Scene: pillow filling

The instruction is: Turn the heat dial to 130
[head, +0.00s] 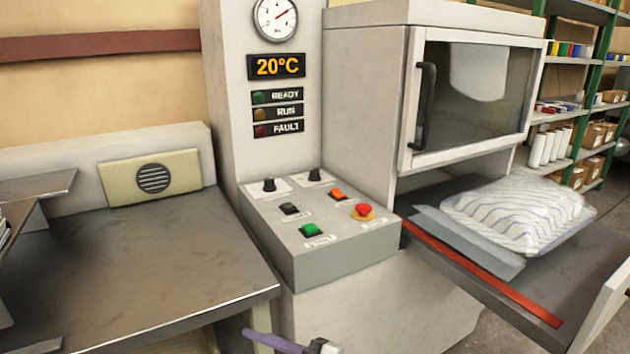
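The control box (320,262) juts from the grey machine column. Two black dials stand on its top at the back, a left dial (269,185) and a right dial (315,175), each on a white label plate. The labels are too small to read, so I cannot tell which is the heat dial or where either points. The display (277,67) above reads 20°C in orange. A round gauge (276,19) with a red needle sits above it. No fingers of my left or right gripper are recognisable. A purple bar and a grey-black part at the bottom edge are unclear.
The box also carries a black switch (290,209), orange button (337,194), green button (312,230) and red mushroom button (363,210). A clear-windowed chamber (475,95) stands right, above a striped pillow-like bag (515,213). The metal bench (130,255) is mostly clear.

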